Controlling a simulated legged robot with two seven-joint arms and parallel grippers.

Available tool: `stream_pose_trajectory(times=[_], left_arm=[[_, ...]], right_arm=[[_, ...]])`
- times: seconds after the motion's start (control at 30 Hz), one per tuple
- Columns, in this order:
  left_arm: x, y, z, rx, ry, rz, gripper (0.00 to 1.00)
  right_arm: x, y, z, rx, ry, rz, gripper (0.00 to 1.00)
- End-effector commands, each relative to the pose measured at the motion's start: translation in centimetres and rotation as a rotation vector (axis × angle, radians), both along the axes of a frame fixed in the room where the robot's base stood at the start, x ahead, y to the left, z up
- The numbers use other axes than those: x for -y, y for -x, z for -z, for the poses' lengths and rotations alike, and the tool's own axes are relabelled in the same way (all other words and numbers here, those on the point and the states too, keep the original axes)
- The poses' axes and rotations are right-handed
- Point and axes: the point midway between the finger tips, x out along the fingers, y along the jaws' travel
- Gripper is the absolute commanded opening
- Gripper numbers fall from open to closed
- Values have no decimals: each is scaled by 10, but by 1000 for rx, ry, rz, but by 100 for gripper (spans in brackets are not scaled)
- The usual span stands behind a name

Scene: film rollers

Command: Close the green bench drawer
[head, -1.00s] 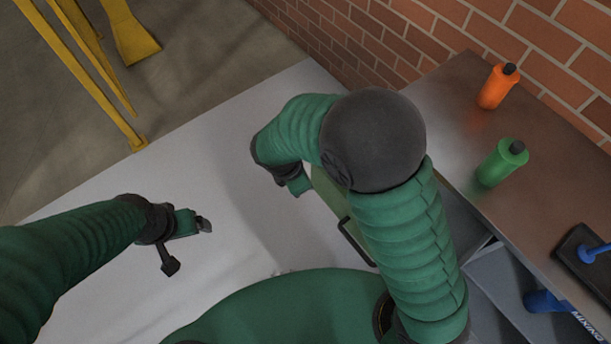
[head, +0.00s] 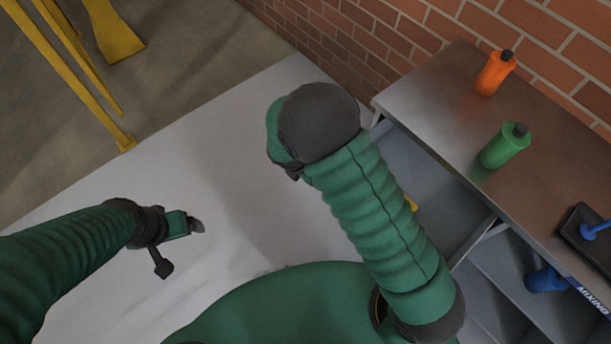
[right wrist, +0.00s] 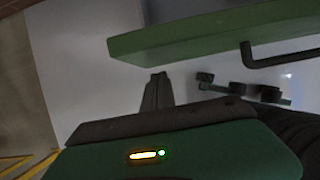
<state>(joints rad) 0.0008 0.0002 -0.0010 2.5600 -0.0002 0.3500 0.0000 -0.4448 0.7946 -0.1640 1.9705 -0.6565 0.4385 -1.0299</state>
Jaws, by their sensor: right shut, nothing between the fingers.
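The green bench drawer shows in the right wrist view as a long green front panel (right wrist: 215,32) with a dark bar handle (right wrist: 282,52). In the head view its grey interior (head: 445,195) shows beside the bench, so it stands open. My right arm hides its front there. My right gripper (right wrist: 157,88) is shut and empty, just below the green panel in the right wrist view; I cannot tell whether it touches. My left gripper (head: 180,245) is open and empty, over the pale floor, away from the drawer.
The brown bench top (head: 435,100) holds an orange bottle (head: 494,75), a green bottle (head: 503,147) and a black tray (head: 577,235). A blue object (head: 545,280) lies in a lower compartment. A brick wall (head: 400,45) stands behind. Yellow posts (head: 85,70) stand at left. The pale floor is clear.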

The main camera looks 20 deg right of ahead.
Motion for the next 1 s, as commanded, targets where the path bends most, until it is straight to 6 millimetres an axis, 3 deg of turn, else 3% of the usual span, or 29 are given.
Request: stream_pose_trajectory(times=[0.57,0.77,1.0], left_arm=[[0,0,-6,0,0,1,84],[0,0,-19,0,0,1,84],[0,0,-42,0,1,2,84]], right_arm=[[12,-5,-2,-1,4,4,0],[47,-17,-4,-2,2,9,0],[106,-41,-6,-3,0,12,0]])
